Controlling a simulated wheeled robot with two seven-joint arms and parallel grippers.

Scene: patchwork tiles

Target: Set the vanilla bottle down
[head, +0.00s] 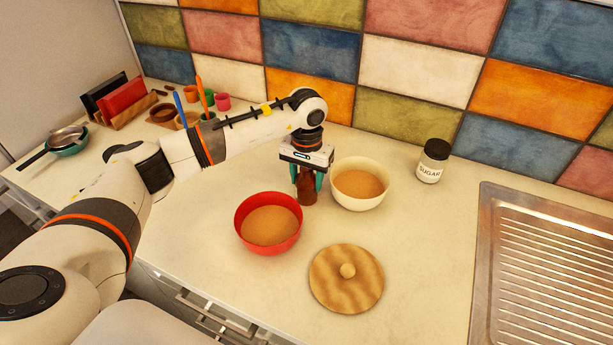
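The brown vanilla bottle (307,194) is upright between the red bowl and the cream bowl, at or just above the counter; I cannot tell if its base touches. My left gripper (308,181) points down over it, with its teal fingers on either side of the bottle's upper part, closed around it. The bottle's top is hidden by the gripper. My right gripper is not in view.
A red bowl (268,223) and a cream bowl (360,184), both with tan contents, flank the bottle closely. A round wooden lid (346,278) lies in front. A sugar jar (433,160) and a metal sink drainer (550,265) are at right. Counter (420,235) is bare between.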

